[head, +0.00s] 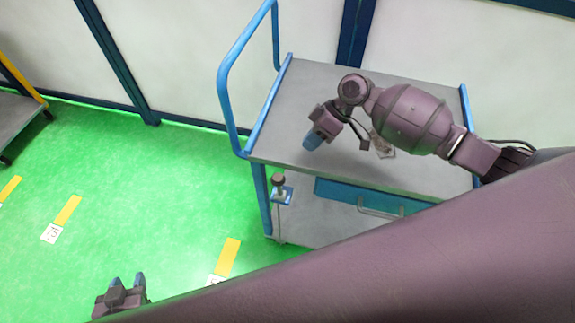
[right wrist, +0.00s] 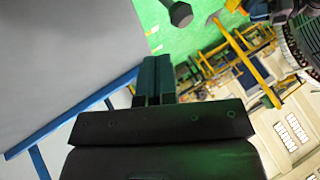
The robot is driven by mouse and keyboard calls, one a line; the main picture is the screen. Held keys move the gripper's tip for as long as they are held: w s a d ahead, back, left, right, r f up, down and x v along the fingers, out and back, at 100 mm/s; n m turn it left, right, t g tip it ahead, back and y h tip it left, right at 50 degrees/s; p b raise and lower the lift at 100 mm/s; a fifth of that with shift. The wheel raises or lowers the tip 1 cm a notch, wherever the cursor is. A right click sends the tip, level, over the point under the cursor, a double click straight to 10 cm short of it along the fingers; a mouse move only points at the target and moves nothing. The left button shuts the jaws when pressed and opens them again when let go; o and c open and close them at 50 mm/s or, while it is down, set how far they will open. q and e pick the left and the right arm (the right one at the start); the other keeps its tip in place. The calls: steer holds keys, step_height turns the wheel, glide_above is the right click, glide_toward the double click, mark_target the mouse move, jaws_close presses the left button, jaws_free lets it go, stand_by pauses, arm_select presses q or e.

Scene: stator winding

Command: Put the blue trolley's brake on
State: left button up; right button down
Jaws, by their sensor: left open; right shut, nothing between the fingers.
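The blue trolley (head: 257,110) stands against the wall, with a blue push handle at its left end and a grey top. Its brake lever, a dark knob (head: 278,180) on a thin rod with a small blue bracket, is at the near left corner. The dark knob also shows in the right wrist view (right wrist: 181,13), beyond the fingertips. My right gripper (head: 312,141) is shut and empty. It appears over the trolley's top, above and right of the knob, apart from it. My left gripper (head: 126,281) is open and empty at lower left, over the green floor.
A blue drawer (head: 335,191) with a metal handle sits under the trolley's top. Another cart (head: 14,115) with a yellow rail is at the far left. My arm hides the lower right. The green floor left of the trolley is clear.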

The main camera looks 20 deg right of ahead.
mark_target(288, 167)
steer(key=x, duration=1)
steer(key=shift+p, duration=0.35)
steer(key=shift+f, duration=0.1)
